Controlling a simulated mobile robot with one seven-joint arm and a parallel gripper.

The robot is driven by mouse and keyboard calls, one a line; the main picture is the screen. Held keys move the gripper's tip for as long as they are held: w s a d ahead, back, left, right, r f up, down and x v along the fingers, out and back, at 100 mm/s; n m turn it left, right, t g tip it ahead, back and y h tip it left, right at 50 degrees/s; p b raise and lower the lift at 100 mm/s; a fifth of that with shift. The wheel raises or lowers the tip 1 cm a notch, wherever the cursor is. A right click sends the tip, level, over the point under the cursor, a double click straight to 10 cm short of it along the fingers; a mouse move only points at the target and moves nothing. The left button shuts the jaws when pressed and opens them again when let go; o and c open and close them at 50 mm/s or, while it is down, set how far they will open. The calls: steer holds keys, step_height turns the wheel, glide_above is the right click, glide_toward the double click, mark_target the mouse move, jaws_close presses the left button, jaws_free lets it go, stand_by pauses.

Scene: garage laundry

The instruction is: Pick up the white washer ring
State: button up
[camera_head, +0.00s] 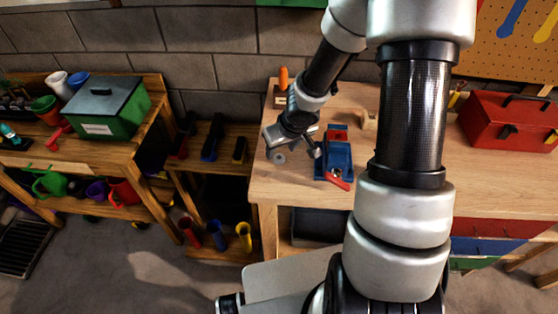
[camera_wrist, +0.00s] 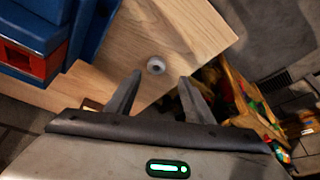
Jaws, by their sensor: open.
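The washer ring (camera_wrist: 156,65) is a small pale grey-white ring with a dark hole, lying flat on the wooden workbench (camera_wrist: 190,30) near its edge. In the head view the ring (camera_head: 279,159) shows near the bench's left front corner, just below my gripper (camera_head: 291,148). In the wrist view my gripper (camera_wrist: 157,92) is open, its two fingers spread, with nothing between the tips. The ring shows just beyond the fingertips, roughly centred between them. I cannot tell the exact height of the fingers above the bench.
A blue vise (camera_head: 335,158) with a red handle stands close to the right of the ring. An orange-handled tool (camera_head: 283,78) stands at the back of the bench. A red toolbox (camera_head: 508,122) is at the far right. A green box (camera_head: 108,108) sits on a separate left table.

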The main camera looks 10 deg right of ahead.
mark_target(281, 160)
steer(key=b+x, duration=0.1)
steer(key=x, duration=0.1)
steer(key=b+x, duration=0.1)
steer(key=x, duration=0.1)
steer(key=d+x, duration=0.1)
steer(key=x, duration=0.1)
steer(key=shift+w+f+b, duration=0.1)
steer(key=shift+f+b, duration=0.1)
steer(key=shift+b, duration=0.2)
steer(key=shift+c, duration=0.3)
steer(key=shift+a, duration=0.1)
steer(key=c, duration=1)
